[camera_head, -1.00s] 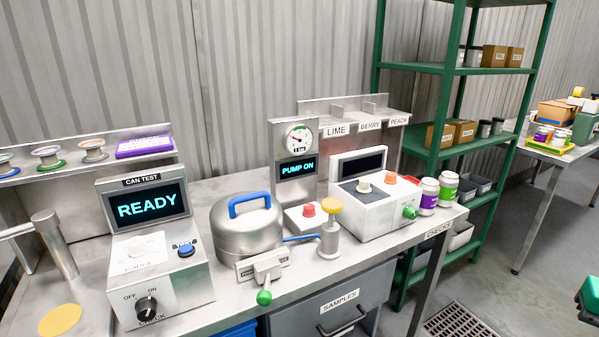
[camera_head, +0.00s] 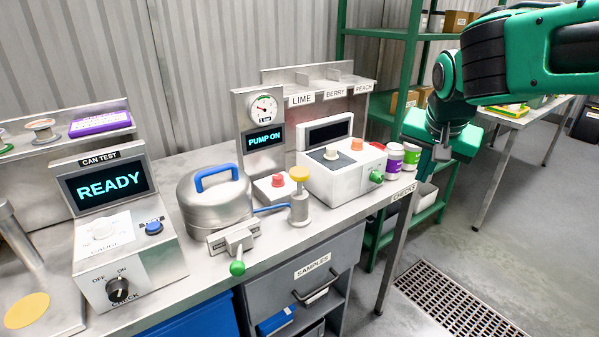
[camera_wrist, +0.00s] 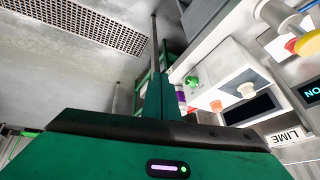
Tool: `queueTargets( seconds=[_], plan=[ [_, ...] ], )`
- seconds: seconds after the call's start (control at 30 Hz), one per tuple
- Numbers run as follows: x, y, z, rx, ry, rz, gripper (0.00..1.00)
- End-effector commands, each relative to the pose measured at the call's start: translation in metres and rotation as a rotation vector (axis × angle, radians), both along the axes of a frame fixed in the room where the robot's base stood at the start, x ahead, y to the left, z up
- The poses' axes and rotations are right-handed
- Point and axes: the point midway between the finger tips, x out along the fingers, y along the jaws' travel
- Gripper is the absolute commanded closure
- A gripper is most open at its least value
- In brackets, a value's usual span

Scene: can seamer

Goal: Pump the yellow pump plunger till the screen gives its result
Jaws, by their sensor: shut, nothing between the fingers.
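The yellow pump plunger (camera_head: 299,173) tops a grey metal pump body (camera_head: 299,208) on the bench, and a blue hose (camera_head: 270,209) runs left from it to a metal pot with a blue handle (camera_head: 214,200). The small screen (camera_head: 265,139) behind reads "PUMP ON", under a round gauge (camera_head: 263,107). In the wrist view the yellow knob (camera_wrist: 309,43) shows at the upper right edge. My gripper (camera_head: 438,153) is shut and empty, beyond the bench's right end, well right of the plunger and apart from it.
A white box with a green knob (camera_head: 342,172) and labelled jars (camera_head: 393,160) stand between the plunger and my gripper. A red button (camera_head: 278,181) sits just left of the plunger. A valve with a green-tipped lever (camera_head: 237,268) is at the bench front. Green shelving (camera_head: 391,60) stands behind.

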Motion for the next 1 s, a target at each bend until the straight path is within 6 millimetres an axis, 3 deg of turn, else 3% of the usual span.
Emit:
queueTargets(
  seconds=[0.1,0.3,0.6,0.8,1.0],
  plan=[
    [0.026,0.044,0.015,0.028,-0.068,0.018,1.0],
    [0.057,0.119,0.04,0.098,-0.174,0.04,1.0],
    [0.077,0.222,0.071,0.226,-0.285,0.067,1.0],
    [0.079,0.256,0.081,0.274,-0.316,0.075,1.0],
    [0.079,0.262,0.083,0.284,-0.322,0.076,1.0]
  ],
)
